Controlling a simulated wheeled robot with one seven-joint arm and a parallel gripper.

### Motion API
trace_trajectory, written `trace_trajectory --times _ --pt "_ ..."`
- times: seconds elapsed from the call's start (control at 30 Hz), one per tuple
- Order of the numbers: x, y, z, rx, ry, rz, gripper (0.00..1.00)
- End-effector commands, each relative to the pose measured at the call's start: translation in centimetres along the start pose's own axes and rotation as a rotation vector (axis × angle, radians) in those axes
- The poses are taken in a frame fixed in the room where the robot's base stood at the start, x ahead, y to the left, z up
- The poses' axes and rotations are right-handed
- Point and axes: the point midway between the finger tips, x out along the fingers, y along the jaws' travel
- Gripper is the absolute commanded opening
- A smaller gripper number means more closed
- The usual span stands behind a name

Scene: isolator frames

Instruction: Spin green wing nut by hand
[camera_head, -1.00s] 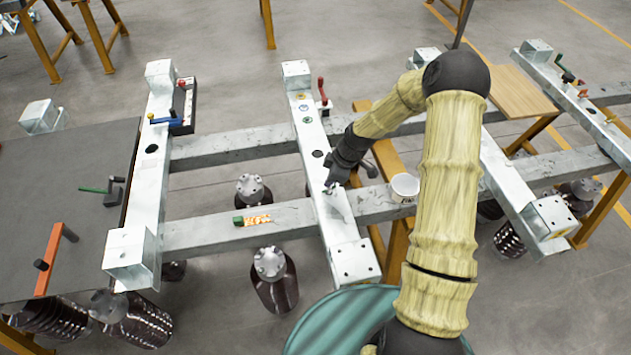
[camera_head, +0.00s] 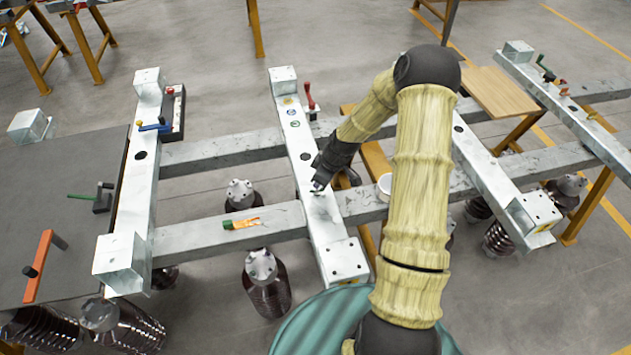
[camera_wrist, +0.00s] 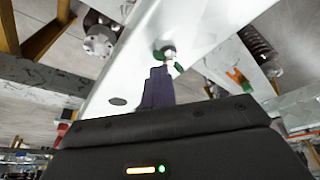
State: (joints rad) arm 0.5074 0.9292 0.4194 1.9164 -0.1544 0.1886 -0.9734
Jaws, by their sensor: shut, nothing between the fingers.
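The green wing nut (camera_wrist: 160,54) sits on a bolt on the pale metal crossbeam in the wrist view, with a shiny metal part beside it. My gripper (camera_wrist: 158,72) shows there as two dark fingers pressed together, empty. Their tips are just below the nut in the picture; I cannot tell whether they touch it. In the head view my gripper (camera_head: 318,185) reaches down to the middle crossbeam (camera_head: 325,225). The nut is too small or hidden to make out there.
A white cup (camera_head: 384,187) is partly behind my arm. A red-handled tool (camera_head: 310,98) stands near the crossbeam's far end.

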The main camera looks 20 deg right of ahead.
Motion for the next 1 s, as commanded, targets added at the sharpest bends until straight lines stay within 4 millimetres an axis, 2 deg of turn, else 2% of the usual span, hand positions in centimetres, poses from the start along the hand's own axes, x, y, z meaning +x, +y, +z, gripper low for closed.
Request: trace_trajectory --times 0.67,1.0 --pt "0.1 -0.3 0.2 -0.001 -0.004 -0.005 0.00" --pt "0.4 -1.9 -0.6 -0.007 -0.004 -0.014 0.00"
